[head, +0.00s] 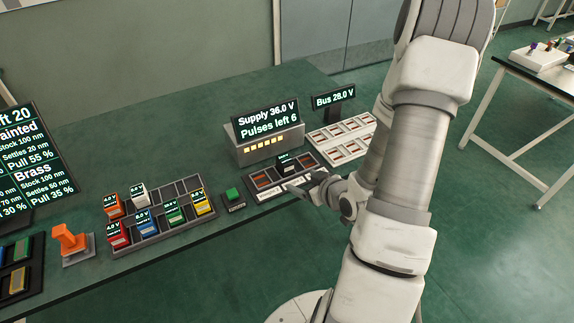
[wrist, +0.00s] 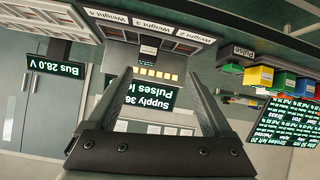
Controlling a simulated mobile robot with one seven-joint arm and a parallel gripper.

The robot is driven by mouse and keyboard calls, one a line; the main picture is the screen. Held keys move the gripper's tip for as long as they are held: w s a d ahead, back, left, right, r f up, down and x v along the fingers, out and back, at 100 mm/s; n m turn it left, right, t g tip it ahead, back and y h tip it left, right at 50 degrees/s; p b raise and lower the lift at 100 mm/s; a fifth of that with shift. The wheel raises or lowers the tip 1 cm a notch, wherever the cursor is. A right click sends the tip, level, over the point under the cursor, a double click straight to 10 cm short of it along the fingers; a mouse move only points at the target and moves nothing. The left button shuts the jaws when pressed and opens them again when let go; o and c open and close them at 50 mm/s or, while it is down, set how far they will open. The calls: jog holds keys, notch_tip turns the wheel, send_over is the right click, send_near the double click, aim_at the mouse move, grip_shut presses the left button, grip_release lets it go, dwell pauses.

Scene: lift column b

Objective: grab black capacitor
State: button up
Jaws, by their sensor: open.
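The black capacitor (head: 286,163), a small dark block with a lit green readout on top, sits in the dark slotted tray (head: 262,196) on the green bench in the head view. My gripper (head: 308,184) is just in front and to the right of it, above the tray's front edge. In the wrist view my gripper (wrist: 160,74) has its two fingers spread apart with nothing held between them. The tray with its weight labels (wrist: 148,22) shows beyond the fingertips there.
The supply box (head: 262,148) stands behind the tray, with a pale slotted tray (head: 343,136) to its right. A green button (head: 233,195) is to the left, then a grey rack (head: 150,238) of colored blocks and an orange handle (head: 69,240). The bench's front edge is close.

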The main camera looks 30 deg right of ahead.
jog(key=s+d+f+m+t, duration=0.1)
jog(key=f+t, duration=0.1)
jog(key=b, duration=1.2)
send_near(289, 166)
jog(key=f, duration=0.2)
jog(key=shift+m, duration=0.3)
jog(key=x, duration=0.4)
jog(key=b+x, duration=0.1)
jog(key=x, duration=0.1)
jog(key=shift+w+a+r, duration=0.2)
jog(key=shift+w+a, duration=0.15)
jog(key=shift+w, duration=0.2)
jog(key=shift+d+r+b+x, duration=0.1)
jog(key=shift+r+b+x, duration=0.1)
jog(key=shift+x, duration=0.7)
jog(key=shift+d+r+b+x, duration=0.1)
jog(key=shift+b+x, duration=0.1)
jog(key=shift+x, duration=0.7)
jog(key=shift+d+r+b+x, duration=0.1)
jog(key=shift+d+b+x, duration=0.1)
jog(key=shift+x, duration=0.7)
jog(key=shift+w, duration=0.15)
jog(key=shift+c, duration=0.2)
grip_shut()
